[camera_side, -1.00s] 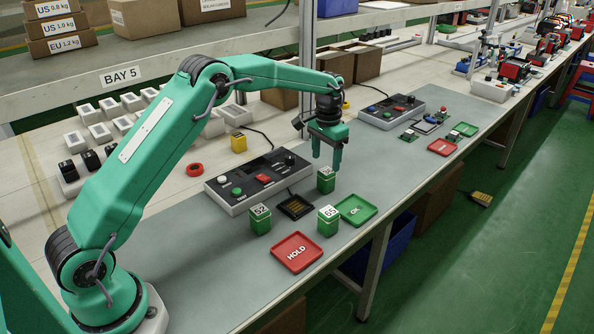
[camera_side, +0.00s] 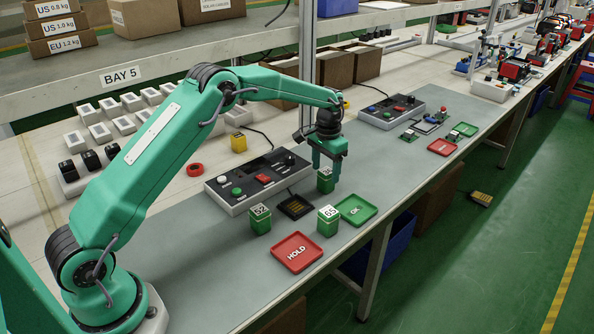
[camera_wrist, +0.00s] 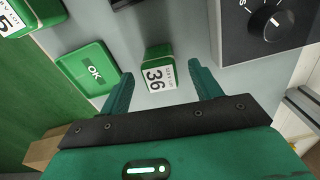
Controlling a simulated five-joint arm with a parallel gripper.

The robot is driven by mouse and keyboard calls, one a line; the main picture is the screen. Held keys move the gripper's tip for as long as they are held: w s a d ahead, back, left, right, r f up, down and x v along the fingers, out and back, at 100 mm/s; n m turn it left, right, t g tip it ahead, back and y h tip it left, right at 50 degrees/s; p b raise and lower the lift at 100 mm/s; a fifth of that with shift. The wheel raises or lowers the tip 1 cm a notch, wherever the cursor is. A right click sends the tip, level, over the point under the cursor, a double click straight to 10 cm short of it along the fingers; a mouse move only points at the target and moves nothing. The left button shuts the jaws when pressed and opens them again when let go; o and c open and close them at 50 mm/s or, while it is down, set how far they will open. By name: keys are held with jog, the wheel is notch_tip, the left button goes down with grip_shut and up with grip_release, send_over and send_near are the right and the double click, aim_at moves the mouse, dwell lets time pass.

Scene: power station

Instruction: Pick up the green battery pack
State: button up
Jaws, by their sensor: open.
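Three green battery packs with white labelled tops stand on the grey bench mat. One pack (camera_side: 325,184) is under my gripper; in the wrist view this pack (camera_wrist: 158,72) reads 36. My gripper (camera_side: 328,170) is open, pointing down, with its fingers close above or at either side of the pack's top; contact cannot be told. In the wrist view the fingertips (camera_wrist: 161,72) flank the pack. A second pack (camera_side: 260,222) stands to the left, and a third (camera_side: 327,226) in front, between the red HOLD tray (camera_side: 297,252) and the green OK tray (camera_side: 356,210).
A control box (camera_side: 257,180) with buttons and a knob stands just behind the packs, close to my gripper. A dark slotted pad (camera_side: 296,207) lies between the packs. The mat's front left is clear.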

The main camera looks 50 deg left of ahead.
aim_at(325, 171)
jog(key=shift+s+f, duration=0.1)
jog(key=shift+f, duration=2.15)
jog(key=c, duration=1.2)
jog(key=shift+r, duration=0.2)
jog(key=shift+r, duration=0.5)
jog(key=r, duration=0.3)
jog(key=shift+d+r, duration=0.1)
jog(key=shift+d, duration=0.15)
jog(key=s+d+r, duration=0.1)
jog(key=d+r, duration=0.1)
jog(key=d, duration=0.1)
jog(key=s+d+r, duration=0.2)
jog(key=d, duration=0.1)
jog(key=s+d+r, duration=0.2)
jog(key=d, duration=0.2)
jog(key=shift+s+r, duration=0.15)
jog(key=shift+r, duration=0.1)
jog(key=shift+a, duration=0.1)
